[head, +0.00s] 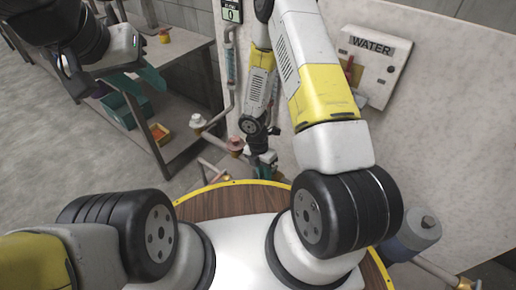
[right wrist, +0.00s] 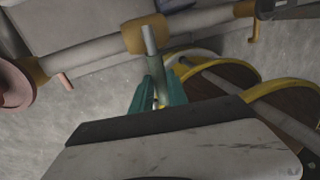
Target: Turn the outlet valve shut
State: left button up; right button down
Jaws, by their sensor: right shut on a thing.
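The outlet valve appears to be the brass fitting (right wrist: 146,35) on the grey pipe in the right wrist view, with a grey lever (right wrist: 150,42) standing out from it. My right gripper (right wrist: 156,92) has its teal fingers around this lever and is shut on it. In the head view my right gripper (head: 264,160) is low by the wall, behind the wooden base edge, and the lever is hidden there. My left gripper (head: 137,82) is at the upper left, in front of the bench, with its teal fingers apart and empty.
A pinkish valve knob (head: 235,145) and a pale one (head: 197,120) sit on pipes left of my right gripper. A WATER panel (head: 372,65) with a red lever is on the wall. A metal bench (head: 185,50) holds bins. Floor at left is clear.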

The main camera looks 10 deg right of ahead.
jog(key=shift+d, duration=0.15)
dwell(0.4)
jog(key=c, duration=1.3)
grip_release()
notch_tip(320, 180, up, 8)
jog(key=w+a, duration=0.1)
jog(key=shift+f, duration=0.15)
